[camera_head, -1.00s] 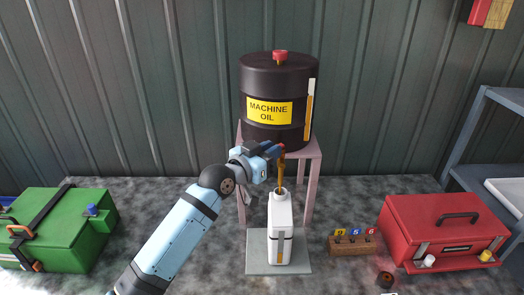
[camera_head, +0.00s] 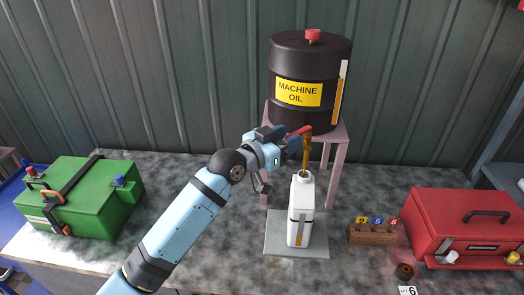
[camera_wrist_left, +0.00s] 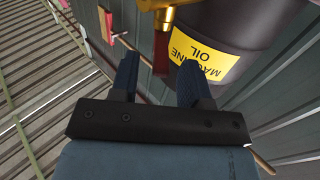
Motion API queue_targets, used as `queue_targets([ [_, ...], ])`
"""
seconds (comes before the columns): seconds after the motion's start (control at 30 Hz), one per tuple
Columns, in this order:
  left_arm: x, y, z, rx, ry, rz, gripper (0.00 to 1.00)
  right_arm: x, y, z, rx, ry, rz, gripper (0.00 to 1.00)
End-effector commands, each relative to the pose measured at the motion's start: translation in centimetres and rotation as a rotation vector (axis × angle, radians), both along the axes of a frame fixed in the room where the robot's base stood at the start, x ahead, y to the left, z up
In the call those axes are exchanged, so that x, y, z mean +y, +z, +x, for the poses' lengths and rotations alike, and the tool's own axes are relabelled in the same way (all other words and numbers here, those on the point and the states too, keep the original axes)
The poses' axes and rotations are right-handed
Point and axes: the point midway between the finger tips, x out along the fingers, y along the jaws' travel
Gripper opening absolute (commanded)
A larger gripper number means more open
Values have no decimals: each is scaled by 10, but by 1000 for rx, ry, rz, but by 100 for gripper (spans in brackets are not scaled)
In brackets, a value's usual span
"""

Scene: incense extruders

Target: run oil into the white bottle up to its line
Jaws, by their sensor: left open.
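A black oil drum (camera_head: 310,90) with a yellow label (camera_head: 299,94) stands on a pink stand. Its brass tap (camera_head: 306,150) has a red lever (camera_head: 300,131), which lies sideways. The white bottle (camera_head: 302,205) stands upright under the tap. A thin amber streak shows between tap and bottle mouth; whether it still flows is hard to tell. The bottle's strip (camera_head: 299,240) shows amber low down. My left gripper (camera_head: 284,146) is open beside the tap. The left wrist view shows the red lever (camera_wrist_left: 162,50) between the spread fingers (camera_wrist_left: 158,78); contact is unclear.
The bottle stands on a grey plate (camera_head: 280,248). A green case (camera_head: 85,195) is at left. A red toolbox (camera_head: 465,225) and a wooden block with number tags (camera_head: 372,235) are at right. A small dark ring (camera_head: 404,271) lies in front.

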Motion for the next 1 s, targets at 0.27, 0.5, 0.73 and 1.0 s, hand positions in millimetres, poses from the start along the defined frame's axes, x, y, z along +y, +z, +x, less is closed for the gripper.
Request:
queue_targets([
  [0.27,53,-3,-39,-2,1,1,43,3,-15,-1,5,5,3,67],
  [0.5,77,-1,-57,-1,1,0,43,2,-20,0,3,6,1,67],
  [0.73,80,0,-60,-1,1,-1,43,1,-19,0,1,4,0,67],
  [1.0,80,0,-60,-1,1,-1,43,0,-19,1,1,3,-1,67],
])
